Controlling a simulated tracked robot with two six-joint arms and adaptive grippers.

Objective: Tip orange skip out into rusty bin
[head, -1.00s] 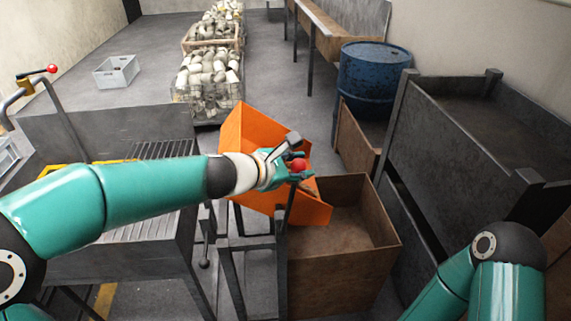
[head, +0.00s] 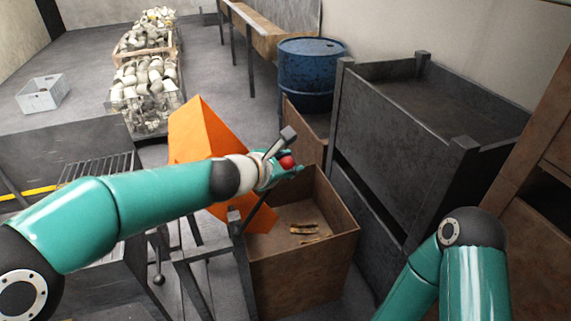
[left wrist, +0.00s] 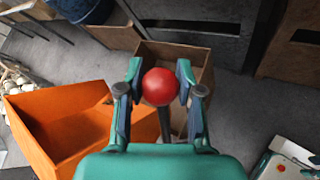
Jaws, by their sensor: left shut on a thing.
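The orange skip (head: 194,135) is tilted steeply toward the rusty bin (head: 305,265), its lower lip hanging at the bin's left side. The skip also shows in the left wrist view (left wrist: 50,135), where the part of its inside I can see looks empty. A few brown pieces (head: 305,231) lie on the bin's floor. My left gripper (head: 286,164) is shut on the red ball knob (left wrist: 160,86) at the end of a lever, above the bin's left part. My left arm hides part of the skip. My right arm shows at the lower right, but its gripper is out of view.
Dark metal stillages (head: 425,125) stand close to the right of the bin. A blue drum (head: 308,75) stands behind it. Wire crates of pale parts (head: 145,90) and a grey crate (head: 42,93) are on the floor at the back left.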

